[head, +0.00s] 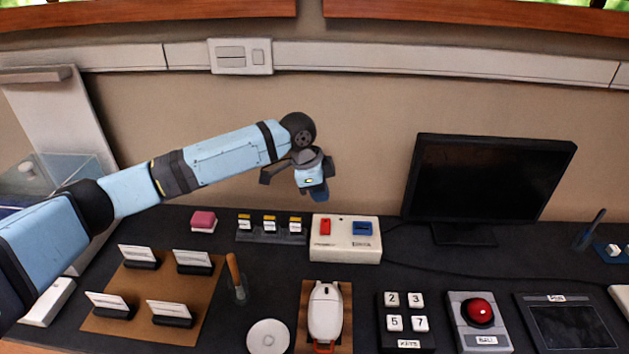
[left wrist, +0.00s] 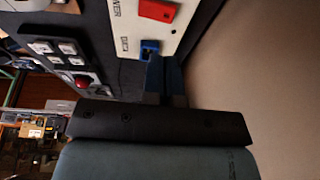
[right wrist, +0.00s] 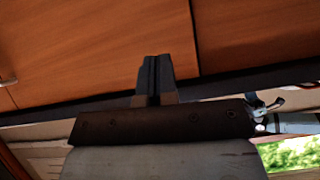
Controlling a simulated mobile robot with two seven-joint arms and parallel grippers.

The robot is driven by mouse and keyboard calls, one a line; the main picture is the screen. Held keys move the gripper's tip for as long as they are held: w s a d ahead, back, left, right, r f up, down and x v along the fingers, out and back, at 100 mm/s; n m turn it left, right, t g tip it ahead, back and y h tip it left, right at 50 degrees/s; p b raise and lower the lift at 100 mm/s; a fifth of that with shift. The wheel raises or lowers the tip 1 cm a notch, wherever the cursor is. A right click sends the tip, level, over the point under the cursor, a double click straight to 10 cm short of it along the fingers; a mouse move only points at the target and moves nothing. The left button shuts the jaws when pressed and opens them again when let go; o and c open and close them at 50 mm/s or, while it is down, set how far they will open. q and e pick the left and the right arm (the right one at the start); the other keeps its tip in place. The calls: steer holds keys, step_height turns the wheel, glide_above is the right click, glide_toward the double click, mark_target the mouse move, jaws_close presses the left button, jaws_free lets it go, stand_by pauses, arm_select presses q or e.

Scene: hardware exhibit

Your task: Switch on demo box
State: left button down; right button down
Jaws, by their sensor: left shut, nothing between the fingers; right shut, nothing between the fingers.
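The demo box (head: 345,252) is a cream box on the dark tabletop below the wall, with a red switch (head: 325,227) on its left and a blue switch (head: 362,229) on its right. In the left wrist view the red switch (left wrist: 158,11) and blue switch (left wrist: 149,47) show on its face. My left gripper (head: 318,194) is shut and empty, pointing down above and behind the box. In the left wrist view its fingertips (left wrist: 163,62) appear close to the blue switch; I cannot tell whether they touch. My right gripper (right wrist: 153,65) is shut and empty, facing wooden panels, away from the box.
A monitor (head: 488,185) stands right of the box. A row of small switches (head: 270,229) and a pink block (head: 203,221) lie left. In front are a white device (head: 325,310), a number keypad (head: 405,318) and a red button (head: 480,312). The wall is close behind.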

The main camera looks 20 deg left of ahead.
mark_target(327, 222)
arm_select(q)
steer(key=x, duration=0.4)
steer(key=a+x, duration=0.1)
steer(key=x, duration=0.1)
steer(key=shift+d+f+b, duration=0.1)
steer(key=shift+b, duration=0.2)
steer(key=shift+w+f, duration=0.1)
steer(key=shift+f, duration=0.4)
